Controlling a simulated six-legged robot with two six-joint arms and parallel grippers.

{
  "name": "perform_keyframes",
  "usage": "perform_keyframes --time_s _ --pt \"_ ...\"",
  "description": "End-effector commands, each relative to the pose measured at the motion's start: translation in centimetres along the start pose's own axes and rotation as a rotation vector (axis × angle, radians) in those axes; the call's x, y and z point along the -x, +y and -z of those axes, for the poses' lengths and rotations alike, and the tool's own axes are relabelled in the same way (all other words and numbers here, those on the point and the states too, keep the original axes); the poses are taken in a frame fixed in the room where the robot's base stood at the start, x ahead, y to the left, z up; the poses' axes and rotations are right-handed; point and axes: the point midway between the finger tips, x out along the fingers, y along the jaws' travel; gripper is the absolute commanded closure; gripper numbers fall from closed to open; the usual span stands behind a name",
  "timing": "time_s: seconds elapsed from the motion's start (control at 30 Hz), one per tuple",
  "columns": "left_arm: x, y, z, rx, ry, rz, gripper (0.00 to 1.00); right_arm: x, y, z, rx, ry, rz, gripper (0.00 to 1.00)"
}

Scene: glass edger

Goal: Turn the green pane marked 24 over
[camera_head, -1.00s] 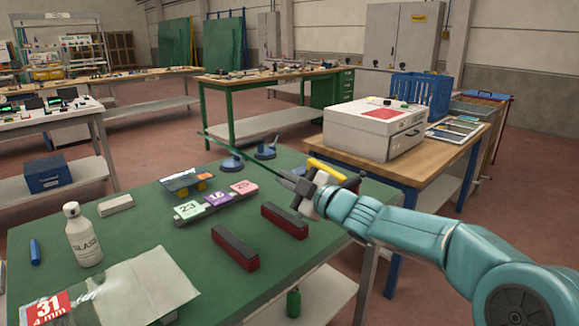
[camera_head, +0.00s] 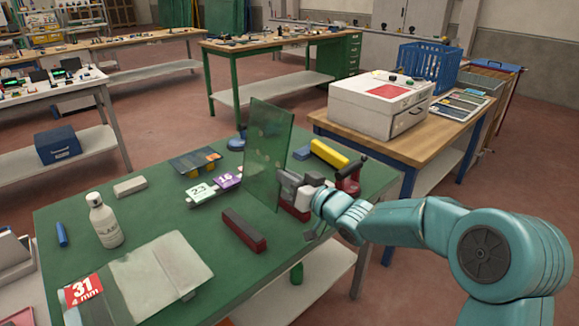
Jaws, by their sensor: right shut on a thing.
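A green see-through pane (camera_head: 267,150) stands nearly upright above the green table (camera_head: 165,225), its broad face toward me. No number can be read on it. My right gripper (camera_head: 289,187) is shut on the pane near its lower right edge. The pane hides part of the table behind it, and its lower tip is close to the table top; I cannot tell if they touch. My left gripper is not in view.
A dark red-topped bar (camera_head: 244,230) lies just in front of the pane. Tags 23 (camera_head: 201,193) and 16 (camera_head: 227,181) lie left of it. A yellow bar (camera_head: 329,153) is behind. A white bottle (camera_head: 104,221) and a pane marked 31 (camera_head: 165,275) are at the left front.

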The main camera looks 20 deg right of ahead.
Motion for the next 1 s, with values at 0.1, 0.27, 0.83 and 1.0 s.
perform_keyframes --time_s 0.1,0.27,0.83,1.0 --pt "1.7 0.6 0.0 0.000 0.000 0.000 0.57 0.0 -0.4 0.7 -0.137 0.002 0.002 1.00" --pt "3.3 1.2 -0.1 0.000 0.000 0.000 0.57 0.0 -0.8 0.7 -0.329 -0.002 0.004 1.00" --pt "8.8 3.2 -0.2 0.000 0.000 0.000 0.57 0.0 -1.6 1.6 -0.975 -0.016 0.009 1.00" --pt "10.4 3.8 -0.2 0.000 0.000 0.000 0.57 0.0 -1.8 1.9 -1.193 -0.020 0.010 1.00"
